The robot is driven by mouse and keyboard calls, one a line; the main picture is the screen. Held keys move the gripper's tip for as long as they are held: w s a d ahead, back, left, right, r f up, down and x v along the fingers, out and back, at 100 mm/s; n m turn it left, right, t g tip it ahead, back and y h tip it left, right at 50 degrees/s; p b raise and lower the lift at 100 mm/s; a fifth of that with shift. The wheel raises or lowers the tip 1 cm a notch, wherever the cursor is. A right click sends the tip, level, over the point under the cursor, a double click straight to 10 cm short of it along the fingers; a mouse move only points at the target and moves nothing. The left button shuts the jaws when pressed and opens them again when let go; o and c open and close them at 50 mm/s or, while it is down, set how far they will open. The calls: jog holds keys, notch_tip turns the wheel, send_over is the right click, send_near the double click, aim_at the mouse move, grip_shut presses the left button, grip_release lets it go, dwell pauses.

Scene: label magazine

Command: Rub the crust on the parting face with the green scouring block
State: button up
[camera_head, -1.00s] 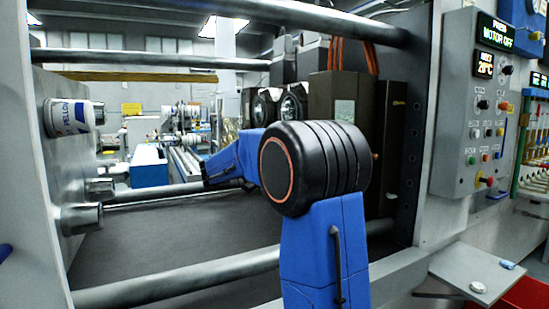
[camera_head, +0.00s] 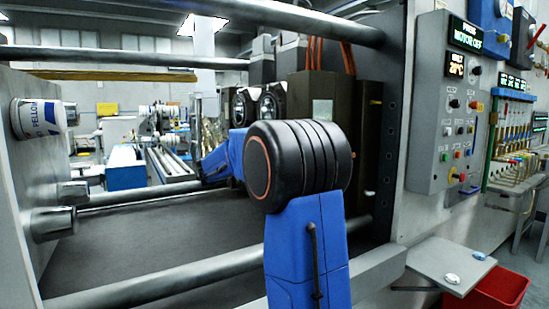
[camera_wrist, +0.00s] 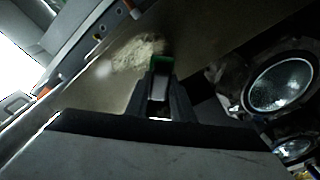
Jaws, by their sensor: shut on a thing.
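My gripper (camera_wrist: 160,84) is shut on the green scouring block (camera_wrist: 161,64), which shows as a small green end just beyond the fingertips. The pale, rough crust (camera_wrist: 136,54) lies on the brownish parting face (camera_wrist: 205,28), just left of and beyond the block. The block overlaps the crust's right edge in the wrist view; I cannot tell whether it touches. In the head view my gripper and the block are hidden behind my blue arm and its black joint.
Two round glass-fronted lamps sit close on the right in the wrist view; one lamp (camera_wrist: 280,83) is nearest. Tie bars (camera_head: 160,278) cross the machine opening. A control panel (camera_head: 447,105), a small shelf (camera_head: 450,262) and a red bin (camera_head: 500,290) are at right.

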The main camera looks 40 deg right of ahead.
jog(key=shift+s+d, duration=0.25)
jog(key=shift+d, duration=0.7)
dwell(0.9)
jog(key=shift+s+a+r, duration=0.8)
jog(key=shift+s+a, duration=0.1)
jog(key=shift+s, duration=2.75)
jog(key=shift+w+d, duration=0.3)
jog(key=shift+w, duration=0.95)
jog(key=shift+w+d, duration=0.35)
jog(key=shift+w, duration=0.85)
jog(key=shift+w+d, duration=0.3)
jog(key=shift+w, duration=0.95)
jog(key=shift+s+a+r, duration=0.1)
jog(key=shift+r, duration=0.65)
jog(key=s+a+r, duration=0.1)
jog(key=s, duration=0.6)
jog(key=shift+a+r, duration=0.25)
jog(key=shift+r, duration=0.1)
